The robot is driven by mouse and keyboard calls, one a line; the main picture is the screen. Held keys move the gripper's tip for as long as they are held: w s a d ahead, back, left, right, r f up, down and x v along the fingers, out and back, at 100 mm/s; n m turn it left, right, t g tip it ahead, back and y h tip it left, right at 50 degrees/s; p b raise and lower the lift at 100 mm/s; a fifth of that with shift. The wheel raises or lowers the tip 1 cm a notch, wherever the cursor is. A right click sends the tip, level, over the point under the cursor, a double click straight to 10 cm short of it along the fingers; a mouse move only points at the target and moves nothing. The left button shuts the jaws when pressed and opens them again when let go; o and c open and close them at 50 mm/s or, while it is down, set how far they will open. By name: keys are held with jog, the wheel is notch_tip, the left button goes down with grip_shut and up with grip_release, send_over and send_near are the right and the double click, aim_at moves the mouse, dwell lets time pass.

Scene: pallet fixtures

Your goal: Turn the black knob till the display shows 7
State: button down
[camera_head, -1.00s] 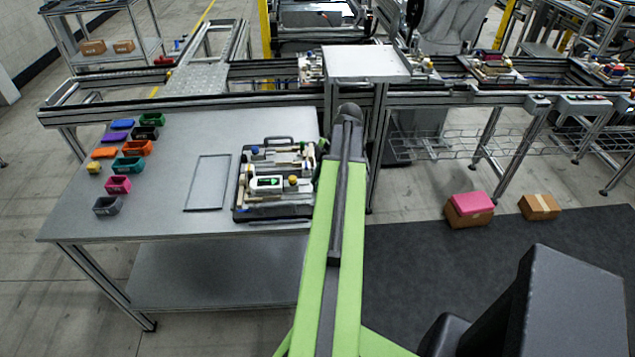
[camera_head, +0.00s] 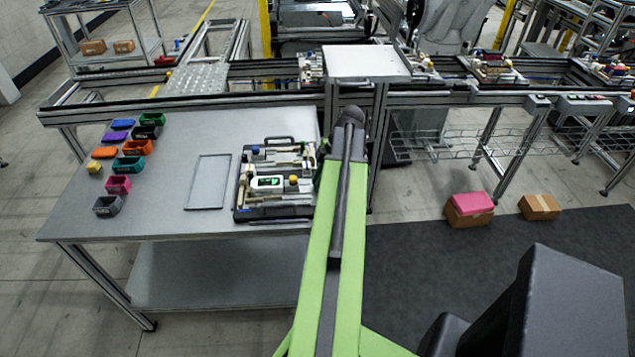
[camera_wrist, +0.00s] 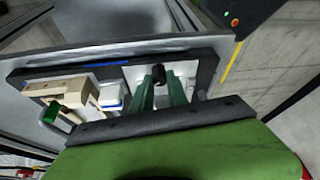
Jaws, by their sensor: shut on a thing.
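The black knob (camera_wrist: 158,72) shows at the far end of my gripper in the wrist view. My gripper (camera_wrist: 160,84) has dark green fingers, shut on the knob from its two sides. In the head view the knob and most of the gripper are hidden behind my arm. The dark pallet (camera_head: 275,213) lies on the grey table and bears the fixtures. A white unit with a small dark display (camera_head: 268,183) sits on it; green marks show there, too small to read.
Beige clamp-like parts (camera_wrist: 75,90) stand left of my fingers in the wrist view. On the table (camera_head: 170,220) lie an empty flat frame (camera_head: 208,182) and several coloured bins (camera_head: 118,184) to the left. A raised metal platform (camera_head: 365,64) stands behind my arm.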

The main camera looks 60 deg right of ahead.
jog(key=m, duration=0.2)
jog(key=m+h, duration=0.1)
jog(key=m, duration=0.1)
jog(key=shift+s+a+t, duration=0.1)
jog(key=shift+a+t, duration=0.1)
jog(key=shift+t, duration=0.2)
jog(key=shift+m+h, duration=1.1)
jog(key=shift+m, duration=1.3)
jog(key=c, duration=1.3)
grip_release()
jog(key=shift+r, duration=0.1)
